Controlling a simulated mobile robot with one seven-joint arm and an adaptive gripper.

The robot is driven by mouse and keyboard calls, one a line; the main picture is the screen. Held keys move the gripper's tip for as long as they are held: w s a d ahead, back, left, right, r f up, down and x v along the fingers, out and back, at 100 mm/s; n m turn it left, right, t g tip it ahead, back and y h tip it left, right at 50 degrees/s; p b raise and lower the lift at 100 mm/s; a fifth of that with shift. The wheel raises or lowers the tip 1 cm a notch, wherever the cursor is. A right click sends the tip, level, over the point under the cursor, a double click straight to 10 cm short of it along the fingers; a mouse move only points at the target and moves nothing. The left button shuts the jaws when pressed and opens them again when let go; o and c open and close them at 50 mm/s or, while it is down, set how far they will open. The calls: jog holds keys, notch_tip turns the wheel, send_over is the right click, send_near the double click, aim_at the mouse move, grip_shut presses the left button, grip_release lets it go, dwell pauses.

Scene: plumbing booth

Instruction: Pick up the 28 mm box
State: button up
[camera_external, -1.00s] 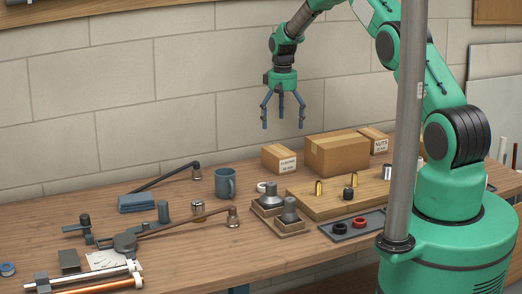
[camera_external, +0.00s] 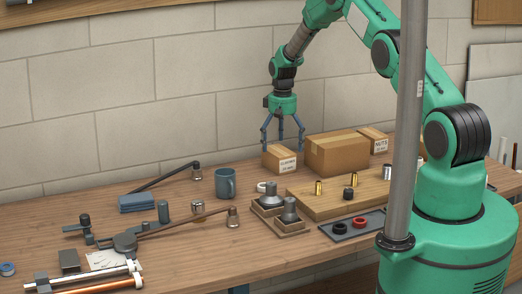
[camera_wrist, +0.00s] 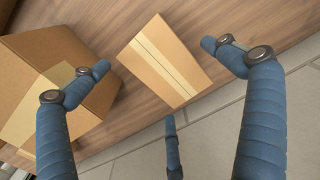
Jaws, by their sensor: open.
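A small cardboard box (camera_external: 279,159) with a white label stands at the back of the bench, left of a larger box. The label's size marking is too small to read for certain. Another small labelled box (camera_external: 374,140), marked NUTS, stands right of the large box. My gripper (camera_external: 283,145) is open and points down, its fingertips around the upper part of the left small box in the picture. In the wrist view, this box (camera_wrist: 165,60) lies between the spread blue fingers of my gripper (camera_wrist: 155,62). I cannot tell whether any finger touches it.
The large cardboard box (camera_external: 336,153) stands close on the right; in the wrist view it (camera_wrist: 50,82) is beside one finger. The wall (camera_external: 180,110) is just behind. A wooden board (camera_external: 320,208) with small fittings and a blue mug (camera_external: 225,184) are in front.

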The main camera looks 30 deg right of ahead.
aim_at(282, 149)
dwell(0.3)
jog(key=shift+d+f+p, duration=0.1)
jog(key=shift+f+p, duration=0.2)
jog(key=shift+f, duration=2.3)
jog(key=c, duration=1.4)
jog(key=shift+w+r, duration=0.1)
jog(key=shift+r, duration=0.05)
jog(key=shift+r+b, duration=0.35)
jog(key=shift+r, duration=4.55)
